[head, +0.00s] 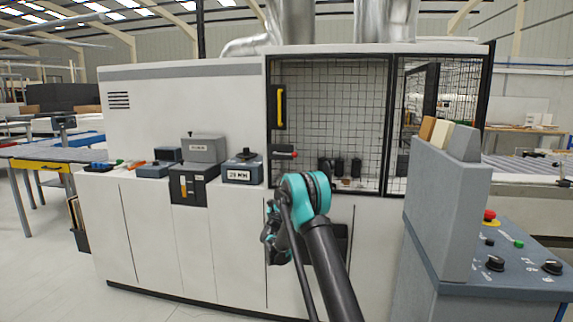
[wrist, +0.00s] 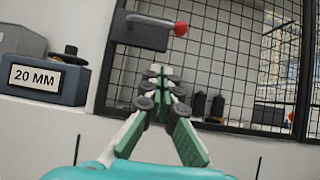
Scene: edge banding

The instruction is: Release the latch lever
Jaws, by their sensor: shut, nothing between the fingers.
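The latch lever (head: 285,153) sits at the left edge of the mesh door (head: 330,100), just below the yellow handle. It is a grey block with a metal rod ending in a red knob. In the wrist view the lever (wrist: 155,32) is at the top, its rod lying nearly horizontal and its red knob (wrist: 181,29) at the right end. My gripper (wrist: 158,71) is shut and empty, its fingertips together below the lever in the picture and apart from it. In the head view my arm hides most of the gripper.
The yellow handle (head: 280,107) is above the lever. A grey box marked 20 MM (wrist: 45,78) stands on the ledge at left. Dark spools (head: 340,167) show behind the mesh. A control console (head: 490,250) stands at right.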

